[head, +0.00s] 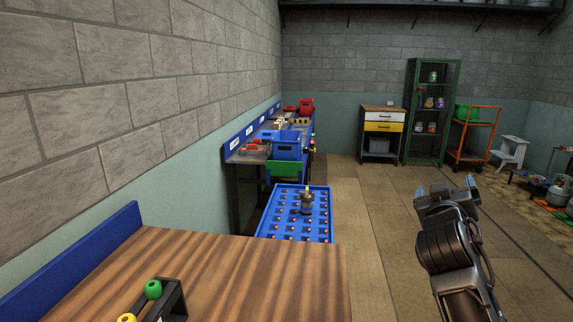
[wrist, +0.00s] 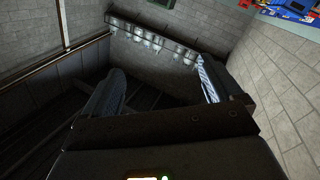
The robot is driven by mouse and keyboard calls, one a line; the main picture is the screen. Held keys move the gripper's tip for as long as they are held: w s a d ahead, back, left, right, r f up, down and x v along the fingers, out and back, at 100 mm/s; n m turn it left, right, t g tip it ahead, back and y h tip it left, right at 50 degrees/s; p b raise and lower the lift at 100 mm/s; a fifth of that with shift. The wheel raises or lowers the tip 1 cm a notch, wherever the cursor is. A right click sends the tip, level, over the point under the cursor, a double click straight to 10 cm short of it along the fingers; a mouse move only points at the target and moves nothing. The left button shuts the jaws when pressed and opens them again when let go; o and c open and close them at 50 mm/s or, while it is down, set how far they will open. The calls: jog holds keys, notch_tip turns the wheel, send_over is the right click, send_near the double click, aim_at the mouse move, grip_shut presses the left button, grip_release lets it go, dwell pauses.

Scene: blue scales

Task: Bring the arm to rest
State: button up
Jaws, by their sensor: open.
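My gripper (head: 447,196) is at the right in the head view, raised over the open floor on my dark arm. It is clear of the table and the blue tray. In the wrist view its two fingers (wrist: 160,88) stand apart with nothing between them. Past them are the grey block walls and a shelf high on the wall. The gripper touches nothing that I can see.
A wooden table (head: 220,280) with a dark rack (head: 172,300) is at front left. A blue tray (head: 262,226) with a small object stands beyond it. A blue workbench (head: 240,153), drawer cabinet (head: 382,138), green cabinet (head: 411,110) and orange cart (head: 471,154) stand farther back. Mid-floor is clear.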

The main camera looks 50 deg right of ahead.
jog(key=w+a+f+n+t+y, duration=0.3)
jog(key=a+f+n+t+y, duration=0.25)
jog(key=a, duration=0.45)
jog(key=w+a+f+n+t+y, duration=0.35)
jog(key=a+f+n+t, duration=0.25)
jog(key=a, duration=0.4)
jog(key=s+a+f+y, duration=0.2)
jog(key=s+a+y, duration=0.2)
jog(key=s+a, duration=0.4)
jog(key=s+a+f+y, duration=0.2)
jog(key=s+a+y, duration=0.3)
jog(key=a, duration=1)
jog(key=s+m, duration=0.1)
jog(key=s, duration=0.1)
jog(key=shift+s+a+b, duration=0.35)
jog(key=shift+a+b, duration=0.05)
jog(key=shift+r+t, duration=0.1)
jog(key=shift+t, duration=0.25)
jog(key=shift+c, duration=0.3)
